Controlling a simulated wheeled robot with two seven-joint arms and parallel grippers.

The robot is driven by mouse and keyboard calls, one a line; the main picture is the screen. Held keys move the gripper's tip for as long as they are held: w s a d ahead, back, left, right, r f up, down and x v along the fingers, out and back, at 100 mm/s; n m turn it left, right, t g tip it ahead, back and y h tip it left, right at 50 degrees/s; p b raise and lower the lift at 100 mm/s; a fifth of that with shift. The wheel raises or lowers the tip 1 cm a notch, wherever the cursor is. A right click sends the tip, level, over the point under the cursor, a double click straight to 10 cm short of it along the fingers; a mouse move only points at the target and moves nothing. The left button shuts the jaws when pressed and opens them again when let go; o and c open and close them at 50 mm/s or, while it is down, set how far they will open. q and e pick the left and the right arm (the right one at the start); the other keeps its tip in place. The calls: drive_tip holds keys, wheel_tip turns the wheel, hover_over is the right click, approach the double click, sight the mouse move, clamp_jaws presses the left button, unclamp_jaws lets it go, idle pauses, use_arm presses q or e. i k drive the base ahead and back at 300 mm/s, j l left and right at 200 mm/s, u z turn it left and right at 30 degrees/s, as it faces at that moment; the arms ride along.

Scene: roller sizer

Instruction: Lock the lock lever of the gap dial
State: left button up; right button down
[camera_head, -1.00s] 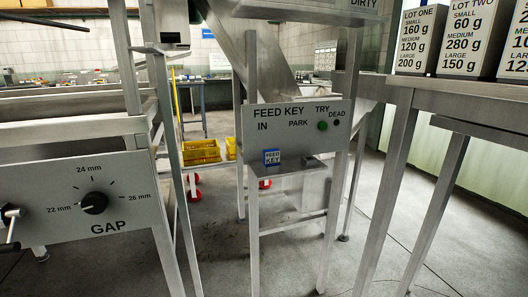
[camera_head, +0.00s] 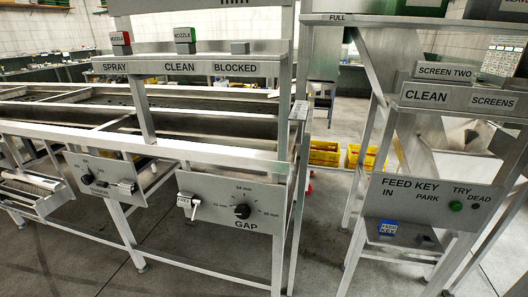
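The gap dial (camera_head: 242,211) is a black round knob on a grey panel marked GAP, with mm marks around it. Its pointer is too small to read surely. The lock lever (camera_head: 191,207) is a pale lever on the same panel, left of the dial. Its handle hangs downward below a small pale label (camera_head: 183,201), whose writing I cannot read surely. Neither of my grippers is in view, and nothing touches the dial or the lever.
A second panel with a black dial (camera_head: 87,179) is further left. Yellow crates (camera_head: 324,153) lie behind. Grey floor is open in front.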

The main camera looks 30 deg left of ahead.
sight(192, 223)
drive_tip(key=u, duration=1.75)
